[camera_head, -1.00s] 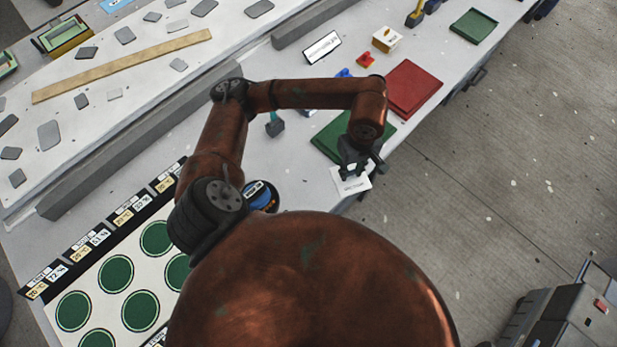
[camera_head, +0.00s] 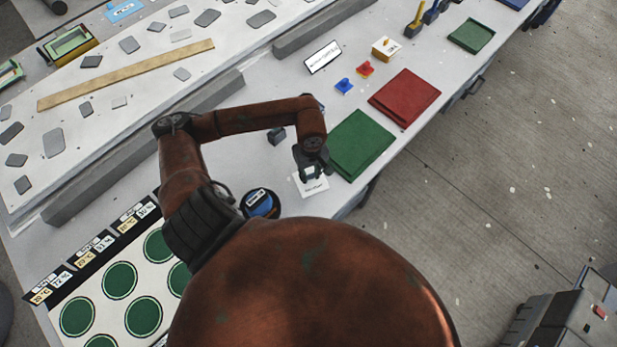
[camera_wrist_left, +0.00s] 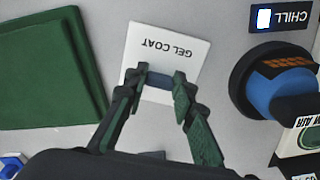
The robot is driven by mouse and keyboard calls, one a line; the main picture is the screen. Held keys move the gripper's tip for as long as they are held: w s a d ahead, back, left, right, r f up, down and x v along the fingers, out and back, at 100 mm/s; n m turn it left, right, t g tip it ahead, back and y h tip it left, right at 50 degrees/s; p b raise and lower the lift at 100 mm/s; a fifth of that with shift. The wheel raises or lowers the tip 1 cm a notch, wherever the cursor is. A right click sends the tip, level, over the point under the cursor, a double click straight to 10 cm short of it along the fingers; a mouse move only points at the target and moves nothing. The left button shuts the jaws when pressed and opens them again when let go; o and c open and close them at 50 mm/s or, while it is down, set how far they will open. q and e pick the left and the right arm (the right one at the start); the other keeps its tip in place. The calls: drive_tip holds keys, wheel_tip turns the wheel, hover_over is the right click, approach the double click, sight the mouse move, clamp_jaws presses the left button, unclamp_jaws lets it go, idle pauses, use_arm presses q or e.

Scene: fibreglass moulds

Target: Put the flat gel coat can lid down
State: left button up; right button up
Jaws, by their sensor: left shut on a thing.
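The gel coat can lid (camera_head: 312,187) is a flat white square printed "GEL COAT". It also shows in the left wrist view (camera_wrist_left: 172,45), with a small dark blue-grey bar at its near side. My left gripper (camera_head: 311,172) is above the lid, and its fingers (camera_wrist_left: 160,80) are closed on that bar. The lid looks level, close over the grey bench between the green tray and a round black and blue container. I cannot tell whether it touches the bench. My right gripper is not in view.
The green tray (camera_head: 362,140) lies right of the lid, the red tray (camera_head: 405,97) beyond it. The round black and blue container (camera_head: 260,204) stands left, near a mat (camera_head: 110,255) with green circles. Bare bench lies around the lid. The bench's front edge is close.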

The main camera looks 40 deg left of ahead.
sight(309, 179)
use_arm(q)
drive_tip(key=shift+s+a+f, duration=0.1)
drive_tip(key=shift+a+f, duration=0.2)
drive_tip(key=shift+f, duration=0.05)
drive_tip(key=shift+f+p, duration=0.3)
drive_tip(key=shift+f, duration=1.15)
drive_tip(key=shift+f, duration=0.15)
drive_tip(key=o, duration=0.9)
drive_tip(key=shift+o, duration=0.2)
wheel_tip(309, 179, up, 12)
drive_tip(key=shift+r+b, duration=0.2)
drive_tip(key=shift+b, duration=0.25)
drive_tip(key=shift+f, duration=0.1)
